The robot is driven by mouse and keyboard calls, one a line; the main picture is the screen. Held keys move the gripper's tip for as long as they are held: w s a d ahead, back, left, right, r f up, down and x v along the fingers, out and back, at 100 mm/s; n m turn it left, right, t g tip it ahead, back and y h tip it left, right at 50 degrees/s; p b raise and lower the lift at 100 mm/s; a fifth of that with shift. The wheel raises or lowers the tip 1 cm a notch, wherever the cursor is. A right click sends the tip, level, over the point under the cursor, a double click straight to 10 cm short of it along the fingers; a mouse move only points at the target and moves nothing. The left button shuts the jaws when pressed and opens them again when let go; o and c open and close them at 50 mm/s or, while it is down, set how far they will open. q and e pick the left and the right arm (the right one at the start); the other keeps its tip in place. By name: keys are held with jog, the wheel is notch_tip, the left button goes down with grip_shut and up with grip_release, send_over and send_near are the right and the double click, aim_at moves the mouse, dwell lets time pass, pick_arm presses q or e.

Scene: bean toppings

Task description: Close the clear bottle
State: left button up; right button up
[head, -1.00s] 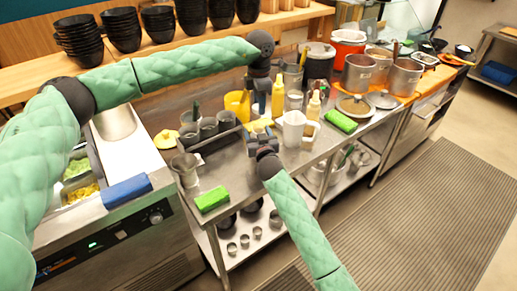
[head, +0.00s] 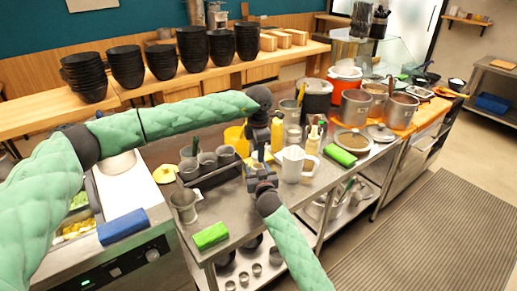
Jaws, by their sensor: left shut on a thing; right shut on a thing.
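My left gripper (head: 257,154) comes down from above, near the middle of the metal counter (head: 222,214). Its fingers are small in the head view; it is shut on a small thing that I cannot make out. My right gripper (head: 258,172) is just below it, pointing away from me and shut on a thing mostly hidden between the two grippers. The clear bottle cannot be told apart clearly there. Whether the held things touch is not clear.
A yellow squeeze bottle (head: 277,135) and a pale bottle (head: 313,142) stand behind. A dark caddy with cups (head: 208,161) is left. Green packs lie at the front (head: 211,236) and right (head: 340,155). Pots (head: 354,107) stand at the right. The counter's front is mostly clear.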

pick_arm(q)
jog(key=shift+f, duration=0.15)
jog(key=shift+f, duration=0.75)
jog(key=shift+f, duration=0.55)
dwell(0.5)
